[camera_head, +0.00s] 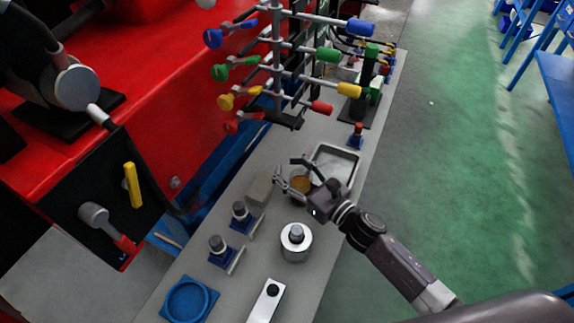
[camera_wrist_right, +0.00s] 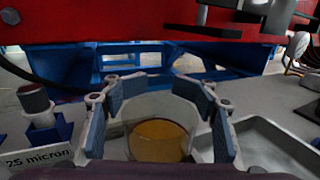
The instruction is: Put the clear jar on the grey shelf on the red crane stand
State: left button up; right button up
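The clear jar (camera_head: 300,184), holding something amber, stands upright on the long grey shelf (camera_head: 245,275), near its middle. My right gripper (camera_head: 294,172) reaches in from the lower right, with its fingers on either side of the jar. In the right wrist view the jar (camera_wrist_right: 160,132) sits between the blue-padded fingers (camera_wrist_right: 160,100), with a narrow gap showing at each side. The gripper looks open. The red crane stand (camera_head: 170,75) fills the left of the head view, beyond the shelf. My left gripper is not in view.
A silver cylinder (camera_head: 296,242) and dark-capped pieces (camera_head: 240,213) stand nearer. A rack with coloured knobs (camera_head: 277,60) rises behind. Green floor (camera_head: 465,170) is clear.

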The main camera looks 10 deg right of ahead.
aim_at(309, 185)
jog(key=shift+o, duration=1.1)
jog(key=shift+r, duration=0.15)
jog(key=shift+s+d, duration=0.2)
jog(key=shift+s, duration=0.05)
jog(key=b+v, duration=0.1)
jog(key=v, duration=0.9)
jog(key=shift+s+b, duration=0.1)
jog(key=shift+b, duration=0.3)
jog(key=shift+s+d, duration=0.4)
jog(key=shift+s, duration=0.1)
